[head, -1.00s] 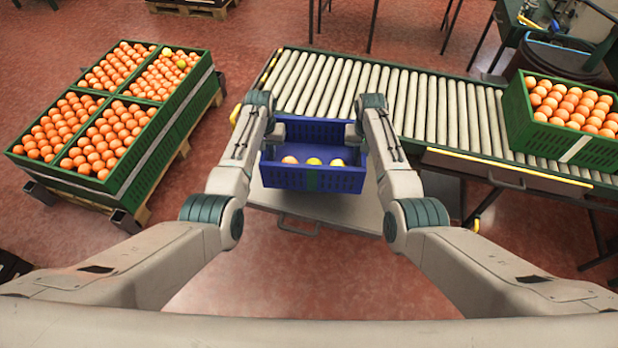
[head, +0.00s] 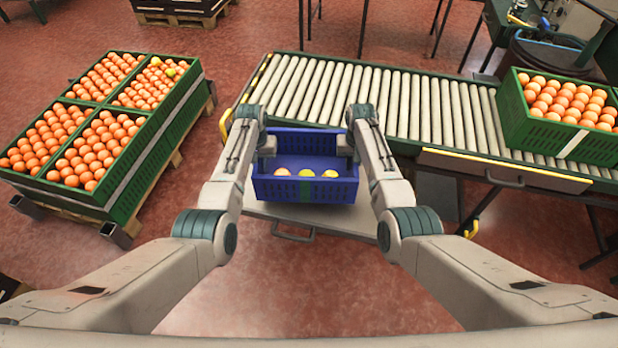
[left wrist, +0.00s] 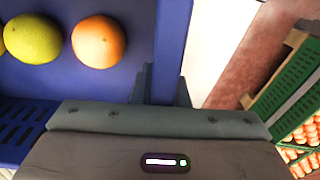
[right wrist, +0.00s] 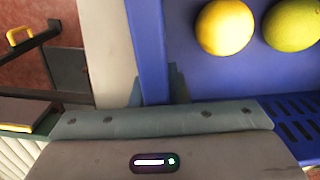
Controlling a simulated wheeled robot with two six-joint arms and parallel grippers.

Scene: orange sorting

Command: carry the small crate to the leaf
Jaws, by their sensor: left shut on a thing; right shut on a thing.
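The small blue crate (head: 306,190) is level between my two arms in the head view, with orange and yellowish fruit on its floor. It is over the grey leaf (head: 260,211) on the conveyor's near side; I cannot tell whether it touches it. My left gripper (head: 266,147) is shut on the crate's left wall, which shows in the left wrist view (left wrist: 172,45). My right gripper (head: 346,147) is shut on its right wall, seen in the right wrist view (right wrist: 147,45). The crate hides much of the leaf.
The roller conveyor (head: 400,105) runs behind the crate. A green crate of oranges (head: 530,135) stands at its right end. Green crates of oranges on a pallet (head: 150,150) stand at the left. The red floor in front of the leaf is clear.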

